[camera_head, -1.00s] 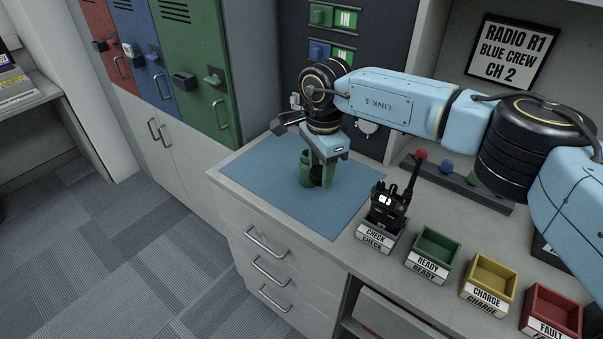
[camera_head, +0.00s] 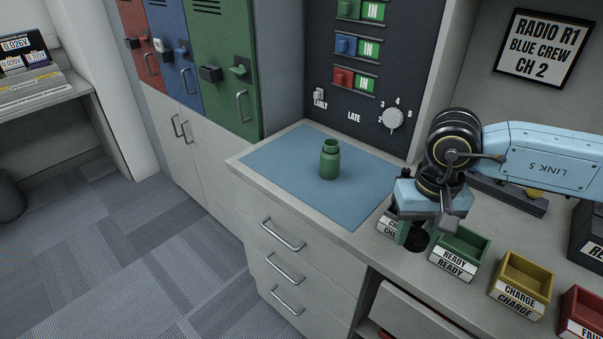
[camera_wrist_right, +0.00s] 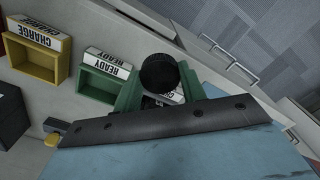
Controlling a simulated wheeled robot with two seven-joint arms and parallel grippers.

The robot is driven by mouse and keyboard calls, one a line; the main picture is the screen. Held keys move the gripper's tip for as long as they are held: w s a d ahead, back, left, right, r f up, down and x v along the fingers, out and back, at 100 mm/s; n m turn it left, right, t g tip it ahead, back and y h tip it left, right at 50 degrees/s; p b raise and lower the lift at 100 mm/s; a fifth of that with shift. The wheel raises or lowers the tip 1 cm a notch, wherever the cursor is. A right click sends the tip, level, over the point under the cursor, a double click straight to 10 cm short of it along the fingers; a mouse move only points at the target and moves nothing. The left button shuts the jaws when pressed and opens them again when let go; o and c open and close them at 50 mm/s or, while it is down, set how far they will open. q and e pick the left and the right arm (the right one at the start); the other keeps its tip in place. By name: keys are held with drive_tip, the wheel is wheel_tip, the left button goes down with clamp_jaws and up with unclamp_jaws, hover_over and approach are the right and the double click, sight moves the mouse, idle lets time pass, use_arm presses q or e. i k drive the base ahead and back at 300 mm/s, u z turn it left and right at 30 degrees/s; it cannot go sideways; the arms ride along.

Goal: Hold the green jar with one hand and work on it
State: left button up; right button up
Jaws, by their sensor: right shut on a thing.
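The green jar (camera_head: 329,160) stands upright on the blue mat (camera_head: 280,160) in the head view. Its neck shows with no lid on it, and no gripper touches it. My right gripper (camera_head: 415,236) is well to the right of the jar, over the check stand (camera_head: 388,228). Its green fingers are shut on a round black cap-like piece (camera_wrist_right: 158,73), which fills the gap between them in the right wrist view. The piece looks like a lid. The gripper covers much of the check stand and the place where the radio stood. My left gripper is not in view.
A green ready tray (camera_head: 462,243), a yellow charge tray (camera_head: 526,270) and a red fault tray (camera_head: 585,305) line the counter's front edge on the right. A dark panel (camera_head: 370,75) with a dial rises behind the mat. The mat around the jar is clear.

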sight(330, 156)
drive_tip(key=u, duration=0.35)
drive_tip(key=k, duration=0.45)
drive_tip(key=u, duration=1.15)
drive_tip(key=i, duration=1.4)
drive_tip(key=z, duration=0.9)
drive_tip(key=i, duration=0.8)
drive_tip(key=z, duration=0.95)
